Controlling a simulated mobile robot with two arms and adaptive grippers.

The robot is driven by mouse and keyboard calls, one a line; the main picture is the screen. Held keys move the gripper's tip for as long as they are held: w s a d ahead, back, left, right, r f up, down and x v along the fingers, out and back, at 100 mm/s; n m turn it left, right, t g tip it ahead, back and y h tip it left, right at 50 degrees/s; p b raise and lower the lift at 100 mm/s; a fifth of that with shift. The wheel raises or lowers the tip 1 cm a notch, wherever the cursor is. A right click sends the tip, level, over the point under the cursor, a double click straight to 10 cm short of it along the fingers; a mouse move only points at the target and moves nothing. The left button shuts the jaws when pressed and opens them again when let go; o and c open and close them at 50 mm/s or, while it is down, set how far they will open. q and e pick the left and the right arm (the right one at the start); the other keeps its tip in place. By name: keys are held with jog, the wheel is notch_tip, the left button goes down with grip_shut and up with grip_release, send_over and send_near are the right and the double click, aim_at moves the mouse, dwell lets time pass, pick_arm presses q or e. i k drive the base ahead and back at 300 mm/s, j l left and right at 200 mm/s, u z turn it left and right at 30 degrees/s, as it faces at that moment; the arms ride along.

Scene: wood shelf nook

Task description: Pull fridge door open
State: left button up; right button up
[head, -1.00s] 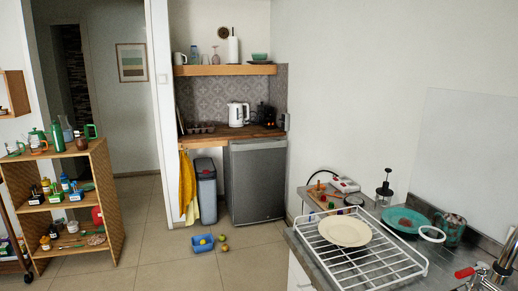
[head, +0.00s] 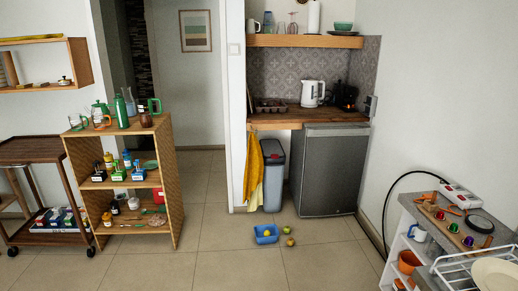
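The fridge is a small dark grey unit under the wooden counter in the nook, and its door (head: 331,172) is shut in the head view. A lighter strip runs along the door's top edge. I cannot make out a handle. The fridge stands at a distance across the tiled floor. Neither of my grippers is in view.
A blue basket (head: 266,233) and several small fruits lie on the floor before the fridge. A grey bin (head: 273,180) and yellow cloth (head: 254,172) are left of it. A wooden shelf (head: 170,215) stands left, a counter with a dish rack (head: 455,272) right.

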aim_at(335, 157)
jog(key=i+j, duration=0.15)
jog(key=i, duration=0.7)
jog(key=i+j, duration=0.1)
jog(key=i, duration=0.8)
